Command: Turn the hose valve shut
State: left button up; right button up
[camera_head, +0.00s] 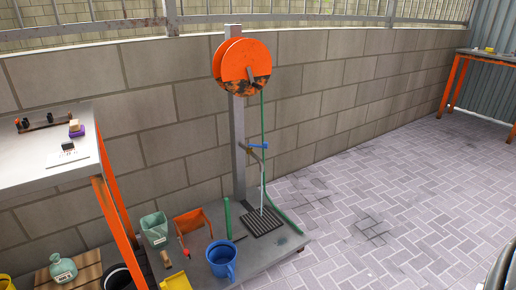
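The hose valve (259,146) has a blue handle and sits on a short pipe partway up the grey post, right of its middle. The handle points sideways to the right. An orange hose reel (232,58) is mounted at the top of the post (239,150). A green hose (263,115) hangs from the reel past the valve and trails onto the ground. A dark drain grate (264,222) lies below the valve. Neither of my grippers is in view.
A workbench (40,178) with orange legs stands at left. A block wall runs behind. The paving (400,190) at right is largely clear.

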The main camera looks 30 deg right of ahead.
aim_at(266, 145)
jog(key=i+l, duration=0.1)
jog(key=l, duration=1.25)
jog(key=i+l, duration=0.15)
jog(key=l, duration=1.15)
jog(key=i, duration=0.05)
